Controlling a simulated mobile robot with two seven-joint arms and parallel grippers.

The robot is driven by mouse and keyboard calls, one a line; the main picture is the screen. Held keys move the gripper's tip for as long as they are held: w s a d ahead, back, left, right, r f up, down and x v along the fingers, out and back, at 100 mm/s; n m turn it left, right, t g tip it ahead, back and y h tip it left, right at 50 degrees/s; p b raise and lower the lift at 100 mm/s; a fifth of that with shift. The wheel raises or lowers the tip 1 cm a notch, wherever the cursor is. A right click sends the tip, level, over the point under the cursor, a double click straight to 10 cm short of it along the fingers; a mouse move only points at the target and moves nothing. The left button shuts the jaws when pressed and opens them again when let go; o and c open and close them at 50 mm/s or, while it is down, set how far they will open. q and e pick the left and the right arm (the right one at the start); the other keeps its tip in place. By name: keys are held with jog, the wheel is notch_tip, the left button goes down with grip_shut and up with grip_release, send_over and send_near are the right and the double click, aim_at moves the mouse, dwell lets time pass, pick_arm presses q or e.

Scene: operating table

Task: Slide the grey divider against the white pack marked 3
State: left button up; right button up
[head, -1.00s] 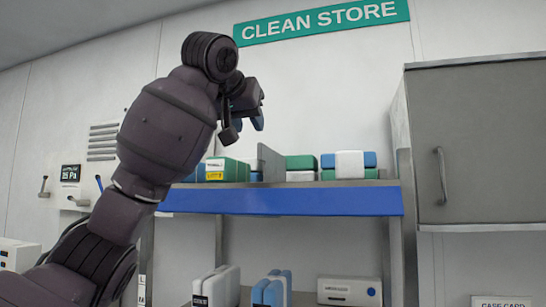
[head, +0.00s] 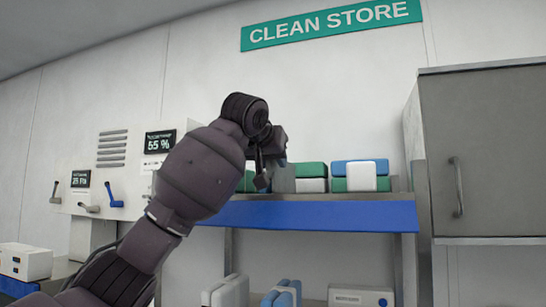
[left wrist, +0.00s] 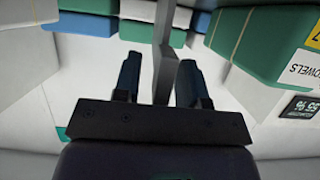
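The grey divider (head: 284,178) stands upright on the blue-fronted shelf (head: 310,215) in the head view. In the left wrist view the divider (left wrist: 164,62) shows edge-on between the two fingers. My left gripper (head: 264,176) is at shelf height, in front of the packs left of the divider. In the wrist view its fingers (left wrist: 158,82) are open, one on each side of the divider, with visible gaps. A white pack (head: 361,177) stands in front of blue and green packs to the right; no 3 is readable on any pack. My right gripper is not in view.
Green and white packs (head: 311,177) are stacked right of the divider. A green pack marked "towels" (left wrist: 262,45) is close beside the fingers in the wrist view. A grey cabinet (head: 490,150) bounds the shelf on the right.

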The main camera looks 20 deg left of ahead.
pick_arm(q)
jog(key=shift+w+f, duration=0.15)
jog(key=shift+w, duration=0.15)
grip_shut()
jog(key=shift+s+d, duration=0.1)
